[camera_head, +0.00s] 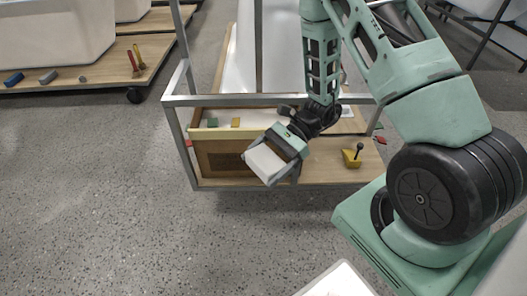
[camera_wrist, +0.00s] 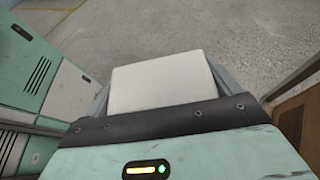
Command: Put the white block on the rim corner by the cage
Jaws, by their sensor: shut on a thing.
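The white block (camera_head: 266,163) is held in my gripper (camera_head: 276,167), in front of the cage and above the floor. In the wrist view the white block (camera_wrist: 160,82) fills the space between the two grey fingers (camera_wrist: 160,92). The cage (camera_head: 186,130) is a grey metal frame around a white tub shell (camera_head: 282,50) on a wooden base. The near rim of the shell is partly hidden behind my arm and the frame bars. I cannot tell which rim corner is meant.
A yellow block with a black knob (camera_head: 352,156) stands on the wooden board (camera_head: 325,170) right of my gripper. A brown box (camera_head: 222,158) is at the left of the frame. Another cart (camera_head: 110,72) with a tub and small tools stands at the far left. The floor in front is clear.

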